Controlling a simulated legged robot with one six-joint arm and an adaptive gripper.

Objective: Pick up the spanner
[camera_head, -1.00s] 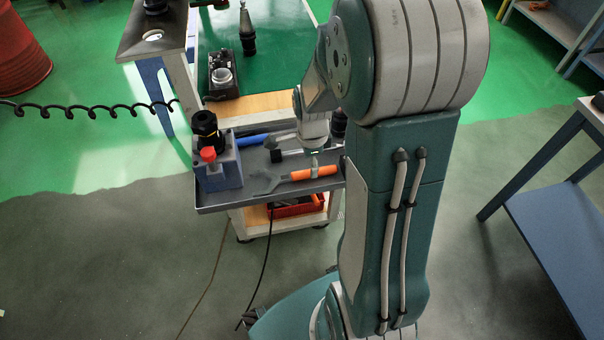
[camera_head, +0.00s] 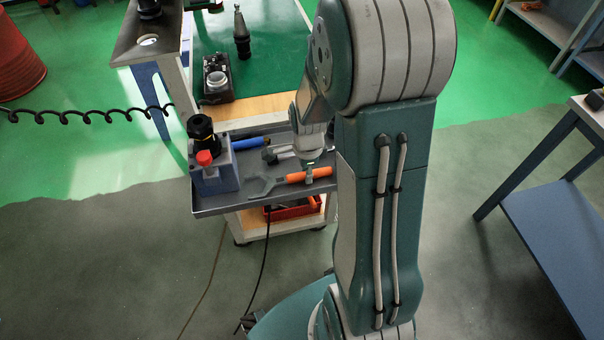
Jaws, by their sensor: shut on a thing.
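The spanner (camera_head: 264,186) has a grey open-ended head at its left and an orange handle at its right. It is at the front of the grey tray (camera_head: 222,208) on top of the cart; I cannot tell whether it touches the tray or is just above it. My gripper (camera_head: 309,178) points down from above and is shut on the orange handle. The fingertips are small in this view, and my arm hides the tray's right end.
A blue block with black and red knobs (camera_head: 214,178) stands at the tray's left. A blue-handled tool (camera_head: 250,143) lies behind the spanner. A red bin (camera_head: 292,209) is on the lower shelf. A green-topped bench (camera_head: 275,66) stands behind the cart.

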